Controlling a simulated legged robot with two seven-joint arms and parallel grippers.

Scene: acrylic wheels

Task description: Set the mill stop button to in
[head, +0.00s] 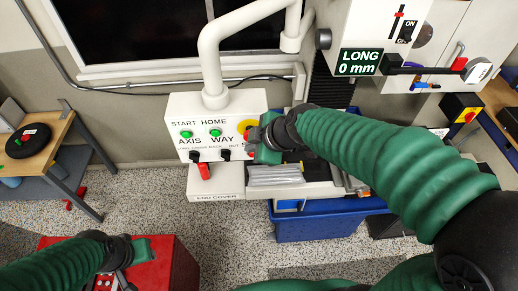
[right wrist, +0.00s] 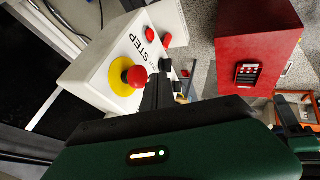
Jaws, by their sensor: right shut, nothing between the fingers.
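The mill stop button is a red mushroom head (right wrist: 137,77) on a yellow round base (right wrist: 119,73), on the face of a white control box (head: 225,104). In the head view its yellow base (head: 243,126) shows at the box's right side, partly covered by my right gripper. My right gripper (head: 252,139) is shut and empty, its fingertips right at the button. In the right wrist view the dark fingers (right wrist: 158,88) lie close beside the red head; I cannot tell whether they touch it. My left gripper (head: 128,275) is low at the left, over a red box; its opening is unclear.
The control box also bears green START (head: 186,134) and HOME (head: 215,132) buttons, black knobs and a red switch (head: 204,171). The red box (head: 172,262) stands below left. A blue bin (head: 320,227) stands below right. A wooden table (head: 50,150) is at far left.

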